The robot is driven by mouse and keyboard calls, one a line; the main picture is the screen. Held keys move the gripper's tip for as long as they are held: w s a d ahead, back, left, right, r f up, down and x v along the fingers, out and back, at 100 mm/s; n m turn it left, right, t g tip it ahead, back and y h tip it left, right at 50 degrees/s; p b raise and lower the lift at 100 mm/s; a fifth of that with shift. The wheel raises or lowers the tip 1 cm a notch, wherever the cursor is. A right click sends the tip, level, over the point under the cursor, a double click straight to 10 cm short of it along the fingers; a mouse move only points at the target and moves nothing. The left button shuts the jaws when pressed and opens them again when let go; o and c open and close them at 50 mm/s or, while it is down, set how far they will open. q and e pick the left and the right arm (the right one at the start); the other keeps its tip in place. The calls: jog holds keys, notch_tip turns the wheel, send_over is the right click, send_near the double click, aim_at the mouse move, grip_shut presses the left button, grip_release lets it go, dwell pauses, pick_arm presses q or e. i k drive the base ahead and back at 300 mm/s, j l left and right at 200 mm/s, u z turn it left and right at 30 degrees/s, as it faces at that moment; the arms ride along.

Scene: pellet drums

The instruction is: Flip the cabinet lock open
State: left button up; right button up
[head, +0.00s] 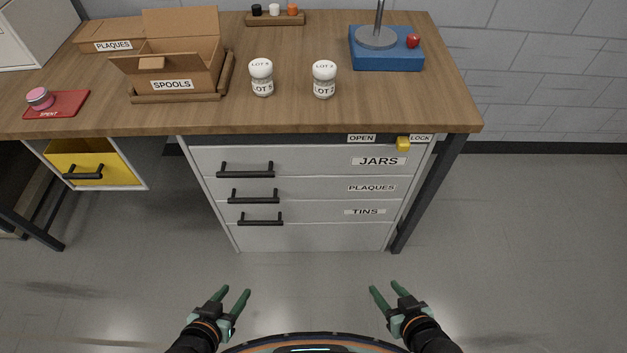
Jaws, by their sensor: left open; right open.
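The cabinet (300,165) is a grey drawer unit under the wooden table. Its drawers carry labels JARS, PLAQUES and TINS and have black handles; all look shut. The lock is a small yellow tab (403,144) on the dark strip above the top drawer. It sits at the right, between the OPEN label (361,138) and the LOCK label (420,138), closer to LOCK. My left gripper (234,291) and my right gripper (384,287) are both open and empty, low in front of the cabinet and apart from it.
On the table (350,112) stand two white jars (262,88), a SPOOLS box (175,84), a red mat (70,105) with a pink tin, and a blue base (385,60). A yellow drawer (90,165) hangs at left. The floor before the cabinet is clear.

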aim_at(402, 143)
jog(key=k+j+z, duration=0.15)
jog(key=j, duration=0.15)
jog(key=j+z, duration=0.1)
jog(key=j, duration=0.2)
jog(key=k+j+z, duration=0.15)
jog(key=k+j+u, duration=0.1)
jog(key=j, duration=0.3)
jog(key=i+l+u, duration=0.1)
jog(key=l+u, duration=0.5)
jog(key=u, duration=0.2)
jog(key=l+u, duration=0.35)
jog(key=l, duration=1.55)
jog(key=k+l+u, duration=0.1)
jog(key=l, duration=0.9)
jog(key=k+u, duration=0.1)
jog(key=k, duration=0.05)
